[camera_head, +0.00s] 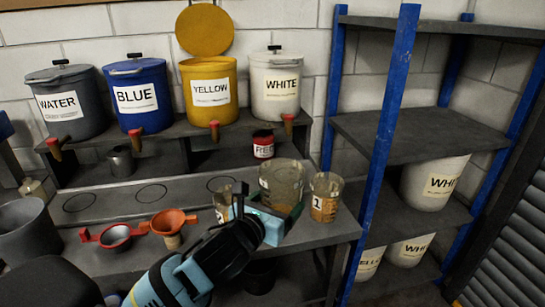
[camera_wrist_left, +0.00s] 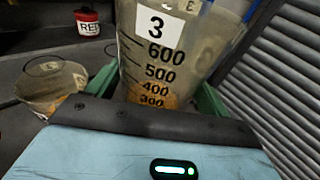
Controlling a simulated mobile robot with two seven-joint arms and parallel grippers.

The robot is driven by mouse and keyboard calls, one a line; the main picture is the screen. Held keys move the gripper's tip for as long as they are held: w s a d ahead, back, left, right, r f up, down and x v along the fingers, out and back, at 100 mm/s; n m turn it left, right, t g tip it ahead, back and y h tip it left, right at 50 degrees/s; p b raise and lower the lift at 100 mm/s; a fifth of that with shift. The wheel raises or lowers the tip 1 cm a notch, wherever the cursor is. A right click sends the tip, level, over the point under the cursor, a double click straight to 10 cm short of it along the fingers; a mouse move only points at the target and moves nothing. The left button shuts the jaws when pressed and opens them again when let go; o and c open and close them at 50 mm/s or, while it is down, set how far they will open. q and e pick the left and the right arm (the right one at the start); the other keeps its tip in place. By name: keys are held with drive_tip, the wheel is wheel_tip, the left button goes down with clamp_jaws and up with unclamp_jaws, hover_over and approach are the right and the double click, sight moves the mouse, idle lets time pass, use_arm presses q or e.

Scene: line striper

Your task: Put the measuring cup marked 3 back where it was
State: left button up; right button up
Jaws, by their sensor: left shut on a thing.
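The measuring cup marked 3 (camera_head: 282,178) is a large clear cup with brownish contents low inside. In the left wrist view, the cup (camera_wrist_left: 165,60) shows its 3 label and black scale numbers. My left gripper (camera_head: 268,215) is shut on this cup, with green fingers on either side of it. A cup marked 1 (camera_head: 325,198) stands just to its right on the bench. A smaller clear cup (camera_head: 223,205) stands to its left, its mark unreadable. Whether the held cup touches the bench is hidden by my gripper. My right gripper is not in view.
The grey bench (camera_head: 110,222) has several drawn circles, empty at its left and middle. A red can (camera_head: 263,145) stands behind the cups. A blue shelf post (camera_head: 376,150) rises at right.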

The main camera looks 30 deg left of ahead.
use_arm(q)
drive_tip(key=s+d+f, duration=0.1)
drive_tip(key=s+f, duration=0.7)
drive_tip(key=s, duration=0.2)
drive_tip(key=shift+s+d+f+y, duration=0.15)
drive_tip(key=shift+s+f+y, duration=0.1)
drive_tip(key=shift+y, duration=0.15)
drive_tip(key=shift+d, duration=0.1)
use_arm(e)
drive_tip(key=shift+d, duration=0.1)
